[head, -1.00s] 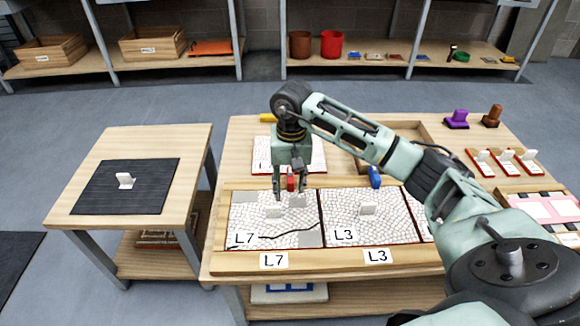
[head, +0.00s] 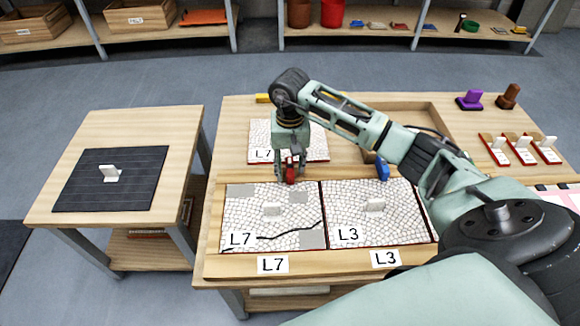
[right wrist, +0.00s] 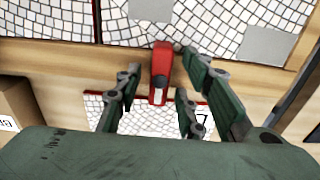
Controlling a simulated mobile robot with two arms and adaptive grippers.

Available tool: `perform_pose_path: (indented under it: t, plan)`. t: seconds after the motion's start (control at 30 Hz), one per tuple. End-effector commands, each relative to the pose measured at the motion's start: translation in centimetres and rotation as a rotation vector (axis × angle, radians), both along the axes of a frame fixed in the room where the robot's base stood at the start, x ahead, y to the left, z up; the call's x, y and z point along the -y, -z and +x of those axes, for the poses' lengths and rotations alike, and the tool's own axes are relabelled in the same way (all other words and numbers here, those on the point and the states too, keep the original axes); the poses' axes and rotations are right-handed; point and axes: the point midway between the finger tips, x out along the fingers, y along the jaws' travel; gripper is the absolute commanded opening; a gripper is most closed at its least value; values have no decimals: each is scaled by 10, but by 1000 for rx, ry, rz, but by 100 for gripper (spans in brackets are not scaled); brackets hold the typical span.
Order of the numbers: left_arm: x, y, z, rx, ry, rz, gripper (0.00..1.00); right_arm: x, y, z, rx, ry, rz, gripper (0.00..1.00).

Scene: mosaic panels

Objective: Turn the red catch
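The red catch (head: 290,173) sits on the back rail of the wooden frame, behind the L7 panel (head: 260,222). In the right wrist view the red catch (right wrist: 160,72) stands between my fingers, with its long side pointing roughly from the panels toward the gripper. My right gripper (head: 291,178) points down over it from behind. In the right wrist view my right gripper (right wrist: 158,100) is open, with a gap on each side of the catch. My left gripper is not in view.
A blue catch (head: 382,170) stands on the same rail, behind the L3 panel (head: 372,222). Another L7 panel (head: 312,142) lies behind the rail. Small stamped pieces (head: 520,148) stand at the right. A side table (head: 185,130) with a dark mat (head: 80,185) is at the left.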

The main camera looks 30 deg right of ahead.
Motion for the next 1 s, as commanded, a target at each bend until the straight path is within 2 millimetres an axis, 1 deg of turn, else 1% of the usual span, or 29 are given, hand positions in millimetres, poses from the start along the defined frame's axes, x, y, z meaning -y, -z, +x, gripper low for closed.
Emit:
perform_pose_path:
  t: [0.03,0.1,0.4,0.8,1.0]
  plan:
    - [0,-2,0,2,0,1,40,0,6,0,-1,0,1,36]
    - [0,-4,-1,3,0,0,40,0,9,0,1,0,1,36]
    - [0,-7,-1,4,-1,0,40,0,11,0,1,1,0,36]
    - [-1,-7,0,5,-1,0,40,0,11,0,1,0,0,1]
    - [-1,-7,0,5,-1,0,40,0,11,0,1,1,0,0]
